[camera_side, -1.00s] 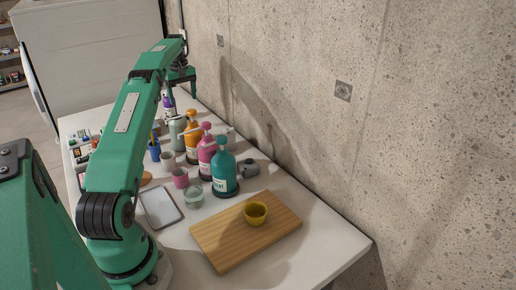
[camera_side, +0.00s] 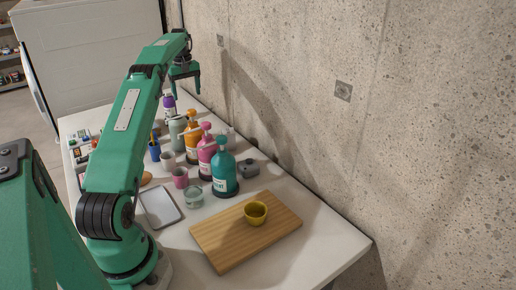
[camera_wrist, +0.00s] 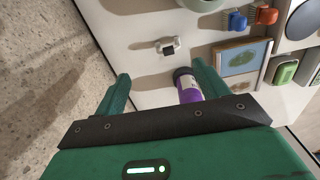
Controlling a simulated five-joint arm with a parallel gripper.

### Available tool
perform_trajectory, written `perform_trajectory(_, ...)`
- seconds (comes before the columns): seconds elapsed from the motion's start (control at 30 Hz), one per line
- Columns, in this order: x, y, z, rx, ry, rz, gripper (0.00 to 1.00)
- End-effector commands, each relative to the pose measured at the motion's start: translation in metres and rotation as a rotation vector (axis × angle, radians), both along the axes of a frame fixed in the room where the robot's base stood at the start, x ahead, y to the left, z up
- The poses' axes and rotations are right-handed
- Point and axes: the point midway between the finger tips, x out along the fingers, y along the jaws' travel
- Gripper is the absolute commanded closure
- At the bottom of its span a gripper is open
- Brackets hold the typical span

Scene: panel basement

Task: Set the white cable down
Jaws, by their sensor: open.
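My gripper (camera_side: 184,80) is open above the far end of the white table, near the wall. Its two fingers (camera_wrist: 162,88) stand wide apart in the wrist view, with nothing held between them. A small pale loop with a dark block on it (camera_wrist: 168,46), probably the white cable, lies on the table beyond the fingertips, apart from them. I cannot make it out in the side view.
A purple bottle (camera_wrist: 188,86) stands below, close by the right finger in the wrist view. Several pump bottles, including a teal one (camera_side: 224,176), line the table. The concrete wall (camera_side: 300,90) borders the table.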

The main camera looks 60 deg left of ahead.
Motion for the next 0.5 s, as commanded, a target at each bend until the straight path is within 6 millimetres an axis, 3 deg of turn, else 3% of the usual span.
perform_trajectory(0.17,0.023,-0.033,0.033,0.025,-0.018,-0.094,0.27)
perform_trajectory(0.5,0.057,-0.128,0.098,0.084,-0.064,-0.33,0.27)
